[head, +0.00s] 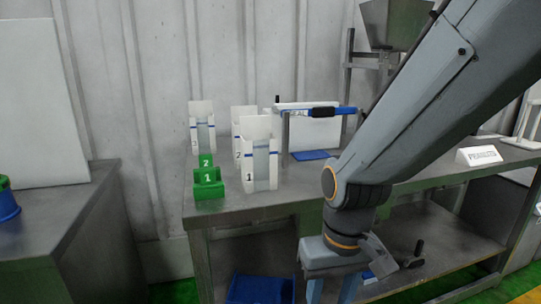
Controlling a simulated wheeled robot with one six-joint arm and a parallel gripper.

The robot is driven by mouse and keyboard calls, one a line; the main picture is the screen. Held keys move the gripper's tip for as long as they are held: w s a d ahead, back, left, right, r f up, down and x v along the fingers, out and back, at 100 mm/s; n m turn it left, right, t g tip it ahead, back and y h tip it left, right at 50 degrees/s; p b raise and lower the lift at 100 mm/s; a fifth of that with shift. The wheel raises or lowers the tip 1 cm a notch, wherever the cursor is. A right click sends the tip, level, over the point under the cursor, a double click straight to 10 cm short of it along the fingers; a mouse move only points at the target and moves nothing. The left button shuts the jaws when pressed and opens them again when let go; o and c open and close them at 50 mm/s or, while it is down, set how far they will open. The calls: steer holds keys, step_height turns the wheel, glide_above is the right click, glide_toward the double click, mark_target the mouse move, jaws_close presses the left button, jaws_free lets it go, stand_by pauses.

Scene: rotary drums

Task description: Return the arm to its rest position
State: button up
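My arm comes in from the upper right and slants down across the workbench (265,205) to a joint with an orange ring. Below it, my gripper (332,291) hangs pointing down in front of the bench, low in the picture. Its two blue-grey fingers stand apart with nothing seen between them. The fingertips are cut off by the bottom edge.
On the bench stand several white numbered holders (261,165), green numbered blocks (208,184), a blue-handled bar (325,110) and a white sign (478,155). A blue bin (260,289) is below. A grey cabinet (50,230) stands left. A hopper (393,22) rises behind.

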steer(key=s+d+r+m+p, duration=0.2)
steer(key=d+r+p, duration=0.6)
steer(key=r+p, duration=0.2)
steer(key=shift+d+h+p, duration=0.3)
steer(key=shift+d+p, duration=0.05)
steer(key=shift+p, duration=0.3)
steer(key=shift+s, duration=0.1)
